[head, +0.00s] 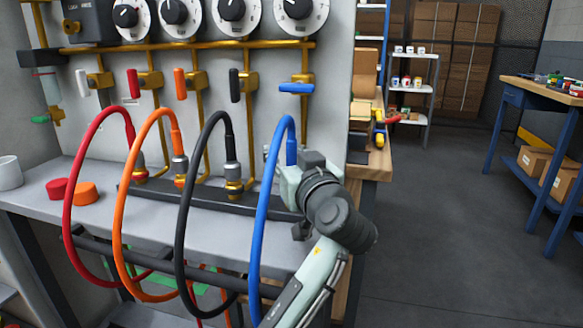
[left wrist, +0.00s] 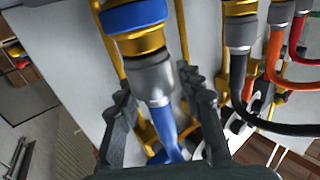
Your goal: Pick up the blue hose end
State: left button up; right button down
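The blue hose (head: 261,215) arches up from below the bench, and its end (head: 291,152) points down at my left gripper (head: 290,190). In the left wrist view the blue hose end (left wrist: 152,82) has a grey collar, which meets a gold fitting with a blue band (left wrist: 137,18). My left gripper (left wrist: 160,98) has one finger on each side of the collar and the hose. The fingers look open, close to the collar; I cannot tell whether they touch it. In the head view my gripper hides the lower part of the hose end. My right gripper is not in view.
Red (head: 68,190), orange (head: 116,215) and black (head: 183,215) hoses arch left of the blue one. Gauges and valve levers are on the panel above. Orange and red caps and a white cup (head: 10,172) sit on the bench (head: 140,215). Open floor lies to the right.

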pick_arm(q)
jog(key=shift+c, duration=0.6)
grip_shut()
